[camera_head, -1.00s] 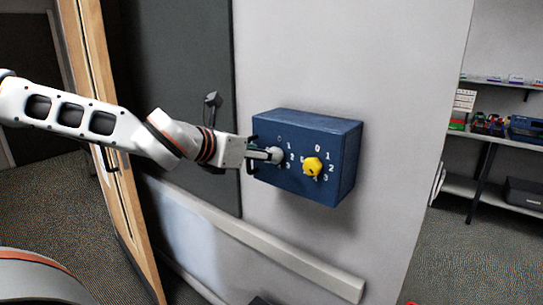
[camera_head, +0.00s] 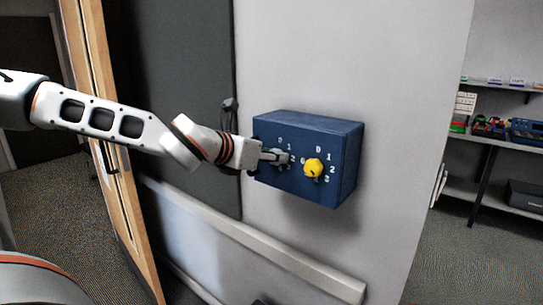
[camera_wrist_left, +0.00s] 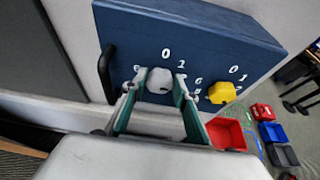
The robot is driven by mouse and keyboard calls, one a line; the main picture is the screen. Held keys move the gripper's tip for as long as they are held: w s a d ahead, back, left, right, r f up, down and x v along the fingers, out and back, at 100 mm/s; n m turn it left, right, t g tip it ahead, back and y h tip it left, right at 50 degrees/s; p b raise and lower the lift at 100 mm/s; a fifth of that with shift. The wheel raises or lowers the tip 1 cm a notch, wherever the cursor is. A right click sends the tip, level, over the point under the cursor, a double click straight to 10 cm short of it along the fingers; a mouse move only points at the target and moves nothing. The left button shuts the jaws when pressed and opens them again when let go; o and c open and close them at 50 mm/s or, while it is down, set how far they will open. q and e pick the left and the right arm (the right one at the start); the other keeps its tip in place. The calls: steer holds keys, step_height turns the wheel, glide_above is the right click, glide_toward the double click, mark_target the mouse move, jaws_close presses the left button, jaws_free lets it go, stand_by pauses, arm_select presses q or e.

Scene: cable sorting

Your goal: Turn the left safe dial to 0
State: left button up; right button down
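A blue safe box (camera_head: 345,165) is fixed to the wall, with two numbered dials on its front. The left dial is pale grey; in the left wrist view the grey dial (camera_wrist_left: 160,81) sits between the fingertips of my left gripper (camera_wrist_left: 160,84), which appear closed against both its sides. A 0 and a 1 show above it; its pointer direction cannot be told. In the head view my left gripper (camera_head: 274,157) reaches in from the left and covers part of this dial. The yellow right dial (camera_head: 313,168) is untouched, also showing in the left wrist view (camera_wrist_left: 221,93).
A black handle (camera_wrist_left: 106,74) stands out at the box's left side, close to my left gripper. A dark panel (camera_head: 180,90) and a wooden door edge (camera_head: 90,90) lie left.

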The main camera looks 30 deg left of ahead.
stand_by(0.4)
arm_select(q)
steer(key=shift+a+f+n+t+h+b, duration=0.2)
steer(key=shift+n+t+h+b, duration=0.2)
steer(key=shift+n+h, duration=1.35)
steer(key=shift+a+f+n+t+h+b, duration=0.2)
steer(key=shift+n+t+h, duration=0.35)
steer(key=shift+n, duration=2.25)
steer(key=shift+a+f+n+t+h+b, duration=0.15)
steer(key=shift+n+t+h+b, duration=0.25)
steer(key=shift+n+h, duration=1.4)
steer(key=shift+n+y, duration=0.45)
steer(key=shift+y, duration=0.05)
steer(key=o, duration=1.1)
steer(key=shift+r, duration=0.15)
